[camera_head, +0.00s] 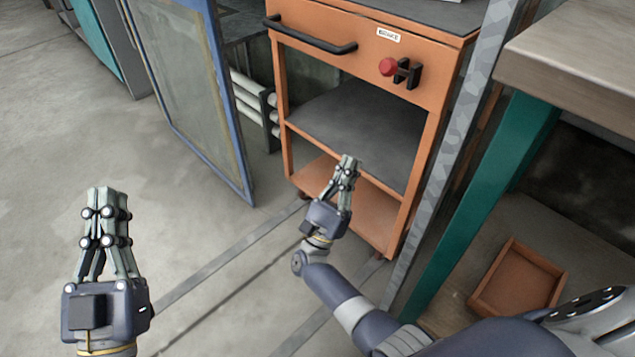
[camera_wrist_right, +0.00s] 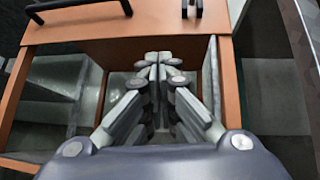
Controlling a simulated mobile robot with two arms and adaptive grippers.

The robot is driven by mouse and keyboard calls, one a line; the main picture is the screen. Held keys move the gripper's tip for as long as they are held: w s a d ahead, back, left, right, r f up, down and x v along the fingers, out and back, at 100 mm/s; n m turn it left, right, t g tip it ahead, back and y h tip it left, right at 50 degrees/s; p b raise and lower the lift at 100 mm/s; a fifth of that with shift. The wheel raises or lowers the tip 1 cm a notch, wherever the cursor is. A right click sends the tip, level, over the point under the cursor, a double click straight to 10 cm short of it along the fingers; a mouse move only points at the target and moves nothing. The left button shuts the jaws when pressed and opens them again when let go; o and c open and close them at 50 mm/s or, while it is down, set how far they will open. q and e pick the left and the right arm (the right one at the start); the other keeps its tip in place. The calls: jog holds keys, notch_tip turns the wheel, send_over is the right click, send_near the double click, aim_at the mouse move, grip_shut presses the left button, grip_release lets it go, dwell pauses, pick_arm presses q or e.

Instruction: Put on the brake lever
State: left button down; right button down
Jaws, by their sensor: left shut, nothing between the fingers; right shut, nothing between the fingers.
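The brake lever is a red round knob (camera_head: 388,67) beside a black H-shaped bracket (camera_head: 408,74), on the front of an orange cart (camera_head: 345,22) below a small white label (camera_head: 388,34). My right gripper (camera_head: 348,160) is shut and empty in front of the cart's open shelves, below the knob. In the right wrist view its closed fingers (camera_wrist_right: 154,62) point at the cart, and the bracket (camera_wrist_right: 192,8) shows at the top edge. My left gripper (camera_head: 104,195) is shut and empty over bare floor at the left, well apart from the cart.
A black handle bar (camera_head: 310,38) runs across the cart's front. A blue-framed panel (camera_head: 215,95) stands left of the cart. A grey post (camera_head: 455,120) and a teal-legged table (camera_head: 490,190) stand at the right, with an orange tray (camera_head: 517,282) low beside it. Floor at the left is clear.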

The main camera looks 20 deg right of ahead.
jog(key=w+a+f+n+t+y+p, duration=0.1)
jog(key=a+f+n+t+y+p, duration=0.1)
jog(key=n+y+p, duration=0.4)
jog(key=w+a+f+n+t+y+p, duration=0.1)
jog(key=a+f+n+t+y+p, duration=0.2)
jog(key=n+y, duration=1)
notch_tip(320, 180, down, 2)
jog(key=a+n+p, duration=0.1)
jog(key=n+p, duration=0.2)
jog(key=n, duration=0.2)
jog(key=shift+w+n, duration=0.35)
jog(key=shift+n, duration=0.05)
jog(key=shift+a, duration=0.1)
